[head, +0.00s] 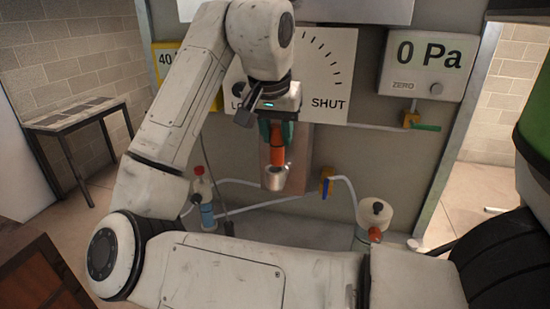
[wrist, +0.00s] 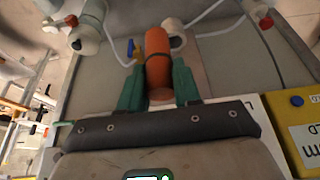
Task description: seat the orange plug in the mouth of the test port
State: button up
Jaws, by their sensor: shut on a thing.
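The orange plug (head: 278,138) is held upright between the green fingers of my gripper (head: 277,128). In the wrist view the orange plug (wrist: 158,62) stands between the two green fingers (wrist: 158,88), with a dark ring around it. The grey metal test port (head: 275,180) is just below the plug in the head view, in front of a brownish plate. The plug's lower end overlaps the port's mouth in that view; I cannot tell whether it is inside. In the wrist view a pale round part, probably the port (wrist: 174,32), shows beside the plug's far end, partly hidden by it.
A valve with a blue handle (head: 327,187) and a white hose are right of the port. A white canister (head: 375,212) stands farther right, and a red-capped bottle (head: 203,190) to the left. The display (head: 430,55) above reads 0 Pa. A dial panel (head: 330,75) is behind my gripper.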

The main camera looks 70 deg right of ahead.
aim_at(276, 131)
jog(key=d, duration=0.1)
jog(key=w+d+f, duration=0.1)
jog(key=d, duration=0.1)
jog(key=shift+w+d+f+p, duration=0.2)
jog(key=shift+d+f+p, duration=0.1)
jog(key=shift+d, duration=0.1)
jog(key=w+d+f, duration=0.1)
jog(key=d+f, duration=0.2)
jog(key=f, duration=0.2)
jog(key=shift+w+d+p, duration=0.25)
jog(key=shift+d+p, duration=0.05)
jog(key=shift+p, duration=0.1)
jog(key=x, duration=0.1)
jog(key=p+x, duration=0.1)
jog(key=x, duration=0.1)
jog(key=shift+w+a, duration=0.1)
jog(key=shift+a, duration=0.15)
grip_shut()
jog(key=shift+f, duration=0.6)
jog(key=shift+f, duration=0.15)
jog(key=o, duration=1)
grip_release()
jog(key=shift+f, duration=0.1)
